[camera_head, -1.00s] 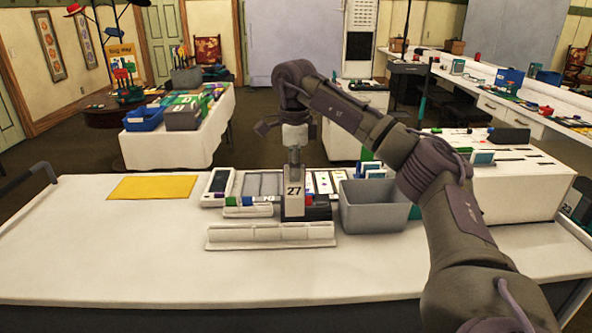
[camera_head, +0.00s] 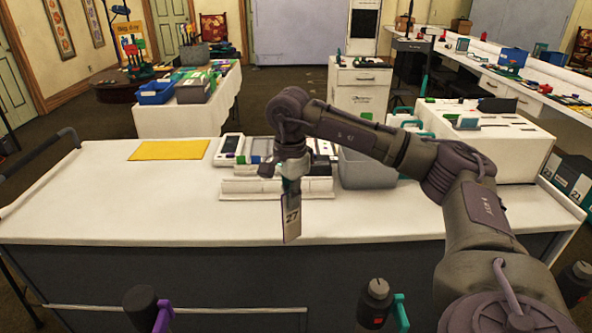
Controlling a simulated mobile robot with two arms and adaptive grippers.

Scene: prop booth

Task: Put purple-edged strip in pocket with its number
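My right gripper (camera_head: 291,181) points down over the front part of the white table (camera_head: 150,215). It is shut on a strip (camera_head: 291,220) that hangs nearly upright below it, tilted slightly, and shows the number 27. The strip looks greyish; I cannot make out a purple edge. The strip is in front of a white rack (camera_head: 240,187) and its lower end looks clear of the rack. Dark numbered pockets (camera_head: 580,187), one reading 21, stand at the far right. My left gripper is not in view.
A grey bin (camera_head: 367,169) stands right of the rack, partly behind my arm. A yellow sheet (camera_head: 169,150) lies at the back left. The table's left and front areas are clear. A white side table (camera_head: 490,150) stands at the right.

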